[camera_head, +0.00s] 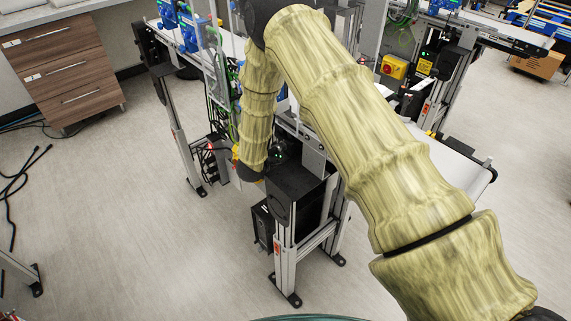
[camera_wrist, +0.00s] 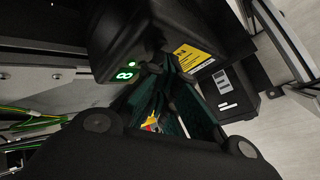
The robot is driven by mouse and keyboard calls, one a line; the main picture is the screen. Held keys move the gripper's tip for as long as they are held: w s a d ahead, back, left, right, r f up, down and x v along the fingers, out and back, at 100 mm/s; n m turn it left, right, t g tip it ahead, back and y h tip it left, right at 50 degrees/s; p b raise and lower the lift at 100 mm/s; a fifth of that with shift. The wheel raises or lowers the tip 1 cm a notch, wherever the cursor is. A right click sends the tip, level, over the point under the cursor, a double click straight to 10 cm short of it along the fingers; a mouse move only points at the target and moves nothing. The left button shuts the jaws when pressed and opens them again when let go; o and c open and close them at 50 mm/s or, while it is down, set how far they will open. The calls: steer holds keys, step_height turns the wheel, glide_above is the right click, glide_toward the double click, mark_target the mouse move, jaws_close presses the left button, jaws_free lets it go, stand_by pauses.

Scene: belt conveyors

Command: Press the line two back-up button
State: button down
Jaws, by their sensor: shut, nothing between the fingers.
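My gripper (camera_wrist: 163,80) is shut and empty in the wrist view, its dark green fingers reaching in beside a black drive unit (camera_wrist: 180,18). The unit carries a lit green digit display (camera_wrist: 124,74) and a yellow label (camera_wrist: 190,57). I cannot make out the line two back-up button for certain. A small red and yellow patch (camera_wrist: 151,122) shows between the finger links; I cannot tell what it is. In the head view my arm bends down to the conveyor's side, and the gripper's tips are hidden there.
A yellow box with a red button (camera_head: 394,67) stands on the farther conveyor. A black motor housing (camera_head: 295,185) on a metal frame stands close to my wrist. A white belt (camera_head: 455,165) lies right of my arm.

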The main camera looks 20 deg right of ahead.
steer(key=shift+s+a+p, duration=0.3)
steer(key=shift+a+p, duration=0.05)
steer(key=shift+a, duration=0.3)
steer(key=shift+a, duration=0.15)
steer(key=shift+s+a+p, duration=0.3)
steer(key=shift+a, duration=0.45)
steer(key=shift+s+a+p, duration=0.25)
steer(key=shift+a+p, duration=0.1)
steer(key=shift+a, duration=0.35)
steer(key=shift+s+a+p, duration=0.3)
steer(key=shift+a, duration=0.45)
